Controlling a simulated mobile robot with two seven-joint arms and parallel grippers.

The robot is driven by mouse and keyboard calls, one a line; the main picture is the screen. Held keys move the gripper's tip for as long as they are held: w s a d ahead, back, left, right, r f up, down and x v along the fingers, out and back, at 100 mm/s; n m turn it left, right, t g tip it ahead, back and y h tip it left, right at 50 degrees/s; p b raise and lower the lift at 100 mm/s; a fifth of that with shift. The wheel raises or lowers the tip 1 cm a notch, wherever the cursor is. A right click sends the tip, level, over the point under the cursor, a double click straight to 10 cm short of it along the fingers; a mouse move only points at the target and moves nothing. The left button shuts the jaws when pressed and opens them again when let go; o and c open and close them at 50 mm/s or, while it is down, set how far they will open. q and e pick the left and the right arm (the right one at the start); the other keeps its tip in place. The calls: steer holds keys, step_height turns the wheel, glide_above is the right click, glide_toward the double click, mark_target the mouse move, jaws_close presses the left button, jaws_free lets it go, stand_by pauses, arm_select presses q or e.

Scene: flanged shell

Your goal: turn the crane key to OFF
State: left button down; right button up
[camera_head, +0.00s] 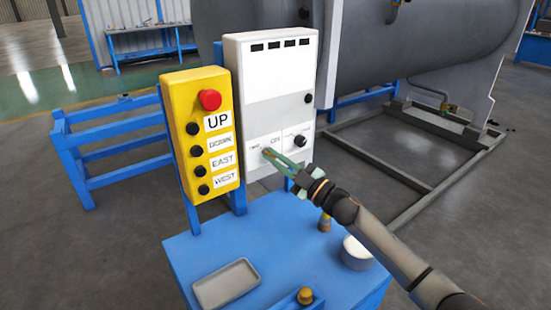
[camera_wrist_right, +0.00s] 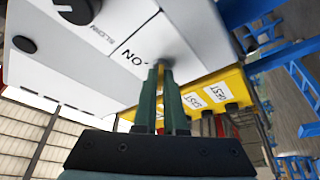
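The white control panel (camera_head: 279,90) stands upright on the blue table. The crane key switch (camera_head: 266,151) is low on its front, left of a black knob. My right gripper (camera_head: 272,153) comes in from the lower right and its fingertips are at the key switch. In the right wrist view the two green fingers (camera_wrist_right: 161,70) are close together, with a narrow gap. The grey switch (camera_wrist_right: 166,52) is at their tips. The fingers largely hide the key, so its angle and whether they grip it are unclear. The label "ON" is beside it. My left gripper is out of view.
A yellow button box (camera_head: 202,132) with a red stop button is just left of the panel. On the blue table (camera_head: 205,255) are a grey tray (camera_head: 226,284), a white round container (camera_head: 356,252) and brass-coloured pieces. A large grey tank (camera_head: 420,45) is behind.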

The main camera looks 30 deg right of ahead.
steer(key=o, duration=0.4)
steer(key=b+v, duration=0.2)
steer(key=v, duration=1)
steer(key=shift+s+d, duration=0.15)
steer(key=shift+s, duration=0.1)
stand_by(0.3)
